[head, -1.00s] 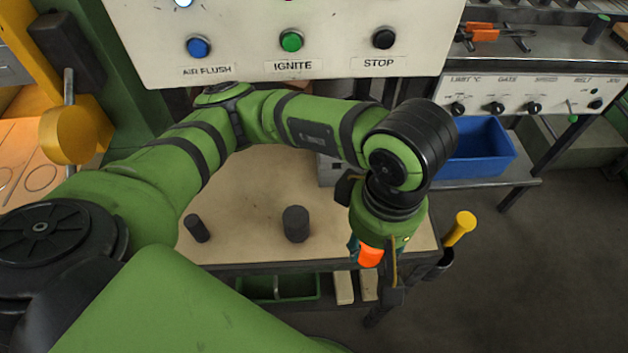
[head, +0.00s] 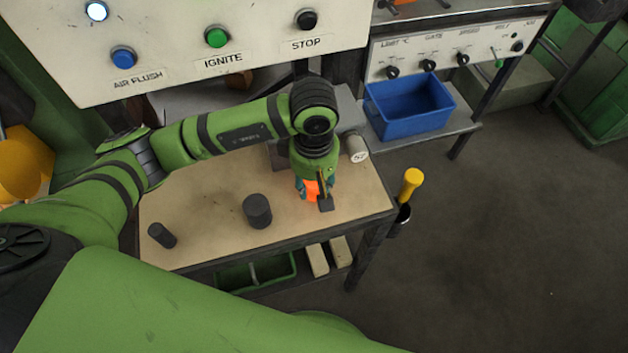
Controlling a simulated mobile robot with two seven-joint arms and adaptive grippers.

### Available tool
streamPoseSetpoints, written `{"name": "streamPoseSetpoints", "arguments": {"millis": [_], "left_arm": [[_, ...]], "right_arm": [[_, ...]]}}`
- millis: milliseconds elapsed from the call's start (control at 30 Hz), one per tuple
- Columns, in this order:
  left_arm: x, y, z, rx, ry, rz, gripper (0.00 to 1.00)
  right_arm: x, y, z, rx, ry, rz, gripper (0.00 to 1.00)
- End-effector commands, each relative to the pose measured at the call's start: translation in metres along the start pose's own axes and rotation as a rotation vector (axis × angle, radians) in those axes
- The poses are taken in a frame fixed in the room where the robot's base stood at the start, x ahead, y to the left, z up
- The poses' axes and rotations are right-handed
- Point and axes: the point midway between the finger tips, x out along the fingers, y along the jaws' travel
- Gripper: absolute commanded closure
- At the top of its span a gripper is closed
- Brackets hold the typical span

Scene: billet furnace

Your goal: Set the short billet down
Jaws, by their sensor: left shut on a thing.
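The short billet (head: 311,190) glows orange and is held in my left gripper (head: 316,194). The gripper points down over the right part of the tan-topped table (head: 205,190) and is shut on the billet. The fingers partly cover the billet. I cannot tell whether its lower end touches the tabletop. A thick dark cylinder (head: 257,211) stands on the table to the left of the gripper. A thinner dark cylinder (head: 161,235) is further left. My right gripper is not in view.
A pale cylinder (head: 357,148) is at the table's back right. A blue bin (head: 409,107) sits on a shelf behind it. A yellow-handled tool (head: 410,184) stands off the right edge. The button panel (head: 210,60) overhangs the back. The front right tabletop is clear.

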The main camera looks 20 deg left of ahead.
Motion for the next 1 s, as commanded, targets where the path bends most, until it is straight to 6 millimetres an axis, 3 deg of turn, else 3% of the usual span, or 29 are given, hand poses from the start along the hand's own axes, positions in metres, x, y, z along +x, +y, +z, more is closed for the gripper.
{"name": "streamPoseSetpoints", "arguments": {"millis": [167, 567, 600, 633, 1000], "left_arm": [[0.013, 0.001, 0.000, -0.001, 0.000, 0.005, 1.00], [0.019, 0.002, 0.000, 0.000, 0.001, 0.006, 1.00], [0.018, 0.001, 0.000, 0.000, 0.000, 0.003, 0.46], [0.018, 0.001, 0.000, 0.000, 0.000, 0.003, 0.38], [0.015, 0.001, 0.000, -0.001, 0.000, 0.002, 0.38]], "right_arm": [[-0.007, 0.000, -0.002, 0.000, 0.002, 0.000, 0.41], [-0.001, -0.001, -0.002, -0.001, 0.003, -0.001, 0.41], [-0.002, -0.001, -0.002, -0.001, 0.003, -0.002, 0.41], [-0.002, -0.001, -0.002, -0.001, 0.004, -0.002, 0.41], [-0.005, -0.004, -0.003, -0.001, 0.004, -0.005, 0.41]]}}
